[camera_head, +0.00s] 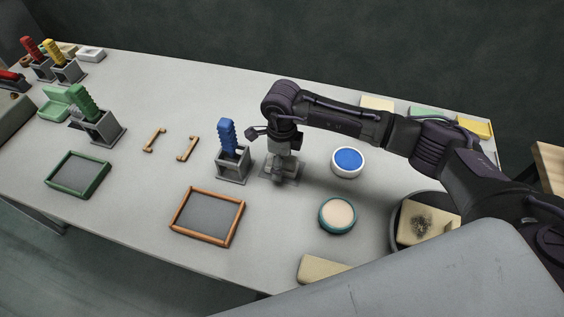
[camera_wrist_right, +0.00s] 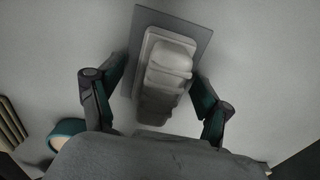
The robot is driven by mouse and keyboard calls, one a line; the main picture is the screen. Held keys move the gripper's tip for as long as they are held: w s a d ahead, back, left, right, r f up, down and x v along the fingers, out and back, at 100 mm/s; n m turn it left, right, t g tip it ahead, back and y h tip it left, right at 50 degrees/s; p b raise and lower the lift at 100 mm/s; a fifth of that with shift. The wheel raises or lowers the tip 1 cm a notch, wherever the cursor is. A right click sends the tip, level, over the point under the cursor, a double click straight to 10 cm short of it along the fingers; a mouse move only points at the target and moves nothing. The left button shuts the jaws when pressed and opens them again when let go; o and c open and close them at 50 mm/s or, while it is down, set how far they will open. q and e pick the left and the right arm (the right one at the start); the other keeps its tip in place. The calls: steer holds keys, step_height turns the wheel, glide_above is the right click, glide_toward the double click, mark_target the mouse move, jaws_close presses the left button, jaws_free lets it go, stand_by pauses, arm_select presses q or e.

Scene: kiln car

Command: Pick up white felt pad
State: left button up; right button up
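A pale whitish stepped block (camera_wrist_right: 165,75), likely the white felt pad, stands on a grey square plate (camera_wrist_right: 187,24) in the right wrist view. My right gripper (camera_wrist_right: 162,82) is open, with one dark green finger on each side of the block and a visible gap at least on the left. In the head view my right gripper (camera_head: 280,168) points down over the grey plate (camera_head: 292,178), just right of the blue-handled tool, and hides much of the block. My left gripper is in neither view.
A blue ridged handle (camera_head: 228,138) in a grey holder stands close to my right gripper's left. A white round dish with blue filling (camera_head: 348,161) and a teal-rimmed dish (camera_head: 338,214) lie to the right. A wood-framed grey tray (camera_head: 207,215) lies in front.

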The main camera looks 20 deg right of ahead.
steer(key=c, duration=1.1)
steer(key=shift+w+r, duration=0.1)
steer(key=shift+r, duration=0.4)
steer(key=r, duration=0.1)
steer(key=r+b, duration=0.1)
steer(key=d+r, duration=0.1)
steer(key=shift+s+r, duration=0.25)
steer(key=shift+s, duration=0.1)
steer(key=s+d+r, duration=0.2)
steer(key=s+d+r+b, duration=0.1)
steer(key=s+d+r, duration=0.1)
steer(key=d, duration=0.1)
steer(key=s+d+r+b, duration=0.1)
steer(key=s+d+r, duration=0.1)
steer(key=d, duration=0.1)
steer(key=shift+s+d+r, duration=0.1)
steer(key=shift+s+r, duration=0.2)
steer(key=shift+s, duration=0.05)
